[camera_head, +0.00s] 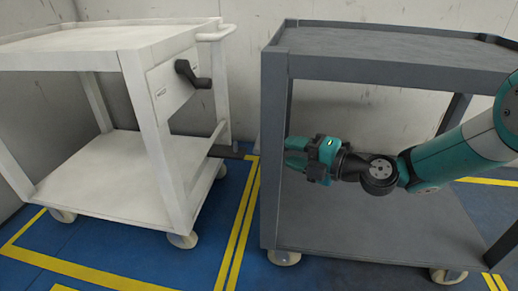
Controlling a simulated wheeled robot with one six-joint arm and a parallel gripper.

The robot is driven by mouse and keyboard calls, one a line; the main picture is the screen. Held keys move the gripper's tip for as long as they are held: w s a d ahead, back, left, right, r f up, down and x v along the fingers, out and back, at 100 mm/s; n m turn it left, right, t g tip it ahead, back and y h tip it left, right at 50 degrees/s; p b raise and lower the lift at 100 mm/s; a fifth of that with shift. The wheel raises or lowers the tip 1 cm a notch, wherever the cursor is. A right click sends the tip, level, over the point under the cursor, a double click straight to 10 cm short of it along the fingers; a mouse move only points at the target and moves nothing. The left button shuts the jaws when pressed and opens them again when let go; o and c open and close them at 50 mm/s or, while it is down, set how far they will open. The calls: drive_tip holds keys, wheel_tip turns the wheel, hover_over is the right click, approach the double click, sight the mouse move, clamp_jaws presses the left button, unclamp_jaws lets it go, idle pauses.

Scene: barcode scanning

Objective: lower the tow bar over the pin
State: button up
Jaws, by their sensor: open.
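A dark flat bar (226,152), which looks like the tow bar, lies low in the gap between the white cart (95,57) and the grey cart (390,67). It sticks out from the white cart's lower right side toward the grey cart. The pin cannot be made out clearly; the bar's right end is partly hidden by the grey cart's post. My gripper (290,153) is open and empty, pointing left, at a height between the grey cart's shelves. Its fingertips appear beside the front left post and well right of the bar.
A black crank-like handle (193,75) sits on the white cart's end panel, below its push handle (216,33). The grey post (273,170) stands between my gripper and the gap. Yellow lines (238,225) mark the blue floor, which is clear between the carts.

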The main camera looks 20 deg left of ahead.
sight(259, 140)
drive_tip(key=a+b, duration=0.1)
drive_tip(key=a, duration=0.2)
drive_tip(key=w+a+b, duration=0.1)
drive_tip(key=a, duration=0.2)
drive_tip(key=a+b, duration=0.1)
drive_tip(key=a, duration=0.2)
drive_tip(key=shift+w+a+f, duration=0.2)
drive_tip(key=shift+w+f, duration=0.05)
drive_tip(key=shift+f, duration=0.15)
drive_tip(key=shift+r, duration=0.1)
clamp_jaws()
